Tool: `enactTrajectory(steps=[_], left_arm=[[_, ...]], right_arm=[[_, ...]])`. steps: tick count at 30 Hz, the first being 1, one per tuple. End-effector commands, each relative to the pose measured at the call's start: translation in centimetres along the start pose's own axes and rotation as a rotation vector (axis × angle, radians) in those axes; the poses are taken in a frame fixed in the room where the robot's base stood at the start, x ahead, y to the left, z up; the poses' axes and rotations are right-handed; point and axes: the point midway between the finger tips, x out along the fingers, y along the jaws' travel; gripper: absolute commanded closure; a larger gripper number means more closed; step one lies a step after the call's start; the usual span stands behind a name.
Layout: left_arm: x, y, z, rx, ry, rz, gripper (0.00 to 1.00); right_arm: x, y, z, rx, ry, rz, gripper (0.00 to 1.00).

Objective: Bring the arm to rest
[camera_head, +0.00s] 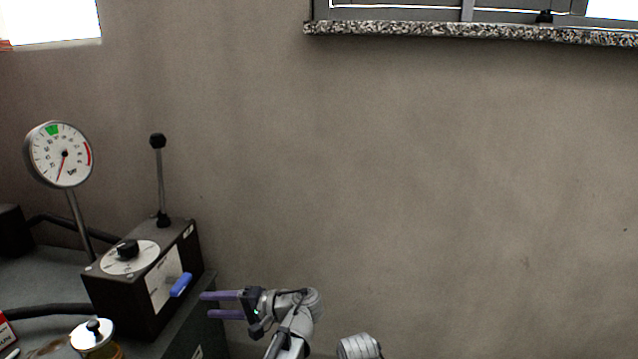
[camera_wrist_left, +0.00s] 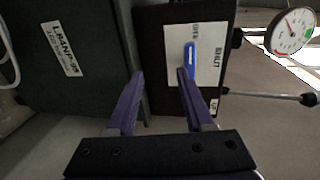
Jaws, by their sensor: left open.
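My left gripper (camera_head: 207,305) is at the bottom of the head view, its two purple fingers pointing left toward a dark control box (camera_head: 125,300). The fingers are apart with nothing between them; they also show in the left wrist view (camera_wrist_left: 159,75). A blue lever (camera_head: 181,285) on the box's front panel is just beyond the upper fingertip. In the left wrist view, the lever (camera_wrist_left: 190,58) is close to the right finger's tip; I cannot tell if they touch. My right gripper is not seen.
The box carries a round dial knob (camera_head: 127,250) and an upright black-knobbed stick (camera_head: 160,180). A pressure gauge (camera_head: 60,155) stands behind it. A white-lidded jar (camera_head: 92,335) is at lower left. A bare wall (camera_head: 430,180) fills the right, below a stone sill (camera_head: 470,32).

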Motion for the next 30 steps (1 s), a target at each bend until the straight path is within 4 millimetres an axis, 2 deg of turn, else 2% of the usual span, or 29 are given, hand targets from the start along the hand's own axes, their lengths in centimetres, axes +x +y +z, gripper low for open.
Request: enactTrajectory(steps=[1, 5, 9, 15, 22, 24, 30], left_arm=[[-0.7, 1.3, 1.1, 0.015, 0.014, 0.096, 0.47], [-3.6, 6.7, 3.2, 0.063, 0.051, 0.392, 0.47], [-8.2, 11.5, 5.5, 0.115, 0.087, 0.693, 0.47], [-14.4, 15.2, 8.6, 0.175, 0.117, 1.009, 0.47], [-20.9, 16.6, 11.7, 0.229, 0.139, 1.289, 0.47], [-21.0, 14.4, 11.3, 0.225, 0.137, 1.277, 0.47], [-21.7, 10.3, 11.3, 0.224, 0.135, 1.275, 0.47]], right_arm=[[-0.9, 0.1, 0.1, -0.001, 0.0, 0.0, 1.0], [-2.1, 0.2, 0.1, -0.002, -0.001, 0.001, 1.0], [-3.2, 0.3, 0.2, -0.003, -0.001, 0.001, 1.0], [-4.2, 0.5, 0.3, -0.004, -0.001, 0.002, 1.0], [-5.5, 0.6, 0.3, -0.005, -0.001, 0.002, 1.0], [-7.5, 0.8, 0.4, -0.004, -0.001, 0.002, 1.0], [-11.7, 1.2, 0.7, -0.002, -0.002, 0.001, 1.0]])
